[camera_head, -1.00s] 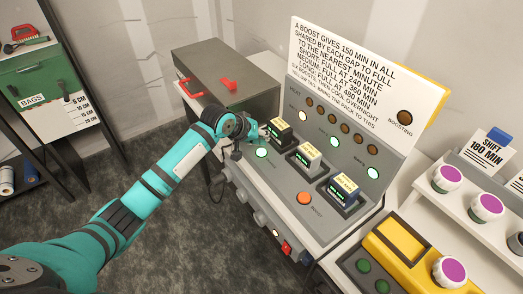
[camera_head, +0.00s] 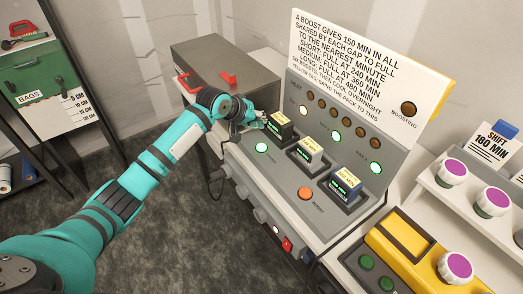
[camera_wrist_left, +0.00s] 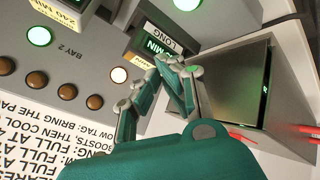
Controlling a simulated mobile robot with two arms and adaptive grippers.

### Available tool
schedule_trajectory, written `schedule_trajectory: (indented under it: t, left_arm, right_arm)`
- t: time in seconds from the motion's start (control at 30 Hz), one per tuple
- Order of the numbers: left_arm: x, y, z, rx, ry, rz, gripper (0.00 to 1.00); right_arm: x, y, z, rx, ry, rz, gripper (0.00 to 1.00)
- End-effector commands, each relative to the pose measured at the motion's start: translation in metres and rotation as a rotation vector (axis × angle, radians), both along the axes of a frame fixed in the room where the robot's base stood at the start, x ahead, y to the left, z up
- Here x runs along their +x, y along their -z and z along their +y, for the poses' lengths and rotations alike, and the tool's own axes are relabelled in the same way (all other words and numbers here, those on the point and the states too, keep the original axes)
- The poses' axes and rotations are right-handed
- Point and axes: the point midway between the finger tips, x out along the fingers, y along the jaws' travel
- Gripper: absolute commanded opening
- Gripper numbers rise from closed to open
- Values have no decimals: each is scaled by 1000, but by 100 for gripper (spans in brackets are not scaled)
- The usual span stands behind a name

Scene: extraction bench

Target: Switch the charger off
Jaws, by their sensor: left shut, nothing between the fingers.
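The charger (camera_head: 283,187) is a grey console with a sloped back panel and a printed sign. Three packs sit in its bays: a dark one (camera_head: 281,128) at left, a pale one (camera_head: 311,153) in the middle and a blue one (camera_head: 346,187) at right. A red switch (camera_head: 287,244) is low on its front face. My left gripper (camera_head: 262,121) is shut and empty beside the left pack. In the left wrist view its fingertips (camera_wrist_left: 177,68) are close to the pack marked LONG (camera_wrist_left: 165,39); contact is unclear. My right gripper is not in view.
An orange button (camera_head: 305,193) and several lit green lamps are on the charger. A grey box with red handles (camera_head: 226,77) stands behind my left gripper. A yellow device (camera_head: 398,262) and purple-topped knobs (camera_head: 453,172) are at right. Open floor lies at front left.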

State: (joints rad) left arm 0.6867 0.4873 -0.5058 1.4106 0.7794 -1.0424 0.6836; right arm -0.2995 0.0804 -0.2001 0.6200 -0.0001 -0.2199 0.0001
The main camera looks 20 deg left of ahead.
Motion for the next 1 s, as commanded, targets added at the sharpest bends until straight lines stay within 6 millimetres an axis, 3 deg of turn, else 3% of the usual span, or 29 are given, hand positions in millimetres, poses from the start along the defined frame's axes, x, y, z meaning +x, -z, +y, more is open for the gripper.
schedule_trajectory:
  t: [0.03,0.3,0.6,1.0]
  left_arm:
    - [0,13,0,1,1,0,0]
    - [0,47,1,2,0,-1,0]
    - [0,66,0,0,0,0,0]
    - [0,66,0,0,0,0,0]
  right_arm:
    - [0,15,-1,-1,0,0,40]
    - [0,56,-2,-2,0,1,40]
    - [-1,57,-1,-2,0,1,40]
    - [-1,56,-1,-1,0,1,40]
